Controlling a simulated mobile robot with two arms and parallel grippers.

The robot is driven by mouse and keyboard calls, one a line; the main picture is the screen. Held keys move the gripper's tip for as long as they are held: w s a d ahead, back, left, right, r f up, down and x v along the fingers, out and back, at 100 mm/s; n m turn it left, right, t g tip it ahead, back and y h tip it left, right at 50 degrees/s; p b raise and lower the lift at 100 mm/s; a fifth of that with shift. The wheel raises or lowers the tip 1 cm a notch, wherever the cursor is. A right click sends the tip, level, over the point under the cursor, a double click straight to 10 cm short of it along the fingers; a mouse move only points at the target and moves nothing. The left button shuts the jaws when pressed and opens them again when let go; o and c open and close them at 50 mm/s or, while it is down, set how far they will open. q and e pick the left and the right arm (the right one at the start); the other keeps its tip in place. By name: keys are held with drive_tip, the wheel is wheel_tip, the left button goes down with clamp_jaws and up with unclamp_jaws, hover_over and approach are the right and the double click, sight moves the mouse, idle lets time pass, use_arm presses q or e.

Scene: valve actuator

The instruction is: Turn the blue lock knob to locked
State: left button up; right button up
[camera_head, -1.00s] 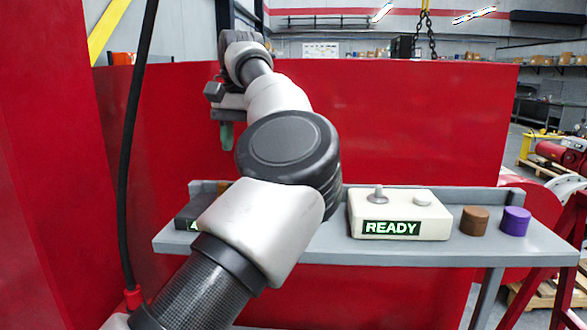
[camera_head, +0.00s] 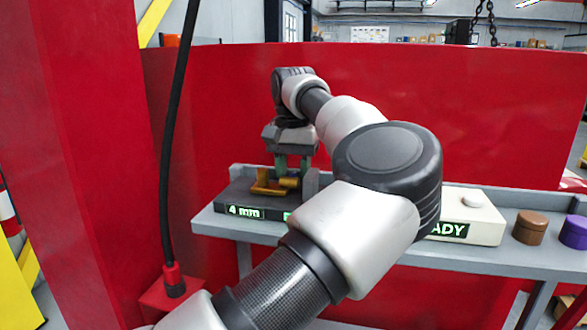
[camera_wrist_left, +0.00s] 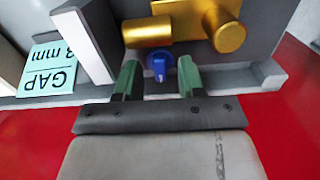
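The blue lock knob (camera_wrist_left: 159,66) shows in the left wrist view, low on the front of a grey fixture, below gold cylindrical parts (camera_wrist_left: 148,31). My left gripper (camera_wrist_left: 158,80) is open, its two green fingers apart with the knob between and just beyond their tips. I cannot tell whether either finger touches it. In the head view my left gripper (camera_head: 292,168) points down at the dark actuator box (camera_head: 238,199) with gold parts (camera_head: 270,183). The knob cannot be made out there. My right gripper is not in view.
A cream box (camera_head: 470,220) with a partly hidden "READY" label stands on the grey shelf (camera_head: 400,249). Brown (camera_head: 530,228) and purple (camera_head: 575,233) round pieces sit to its right. A "GAP 3 mm" card (camera_wrist_left: 48,73) lies left of the knob. A black cable (camera_head: 172,130) hangs at left.

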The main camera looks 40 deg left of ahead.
use_arm(q)
drive_tip(key=shift+f, duration=0.1)
clamp_jaws()
idle(0.4)
drive_tip(key=shift+m, duration=2.9)
unclamp_jaws()
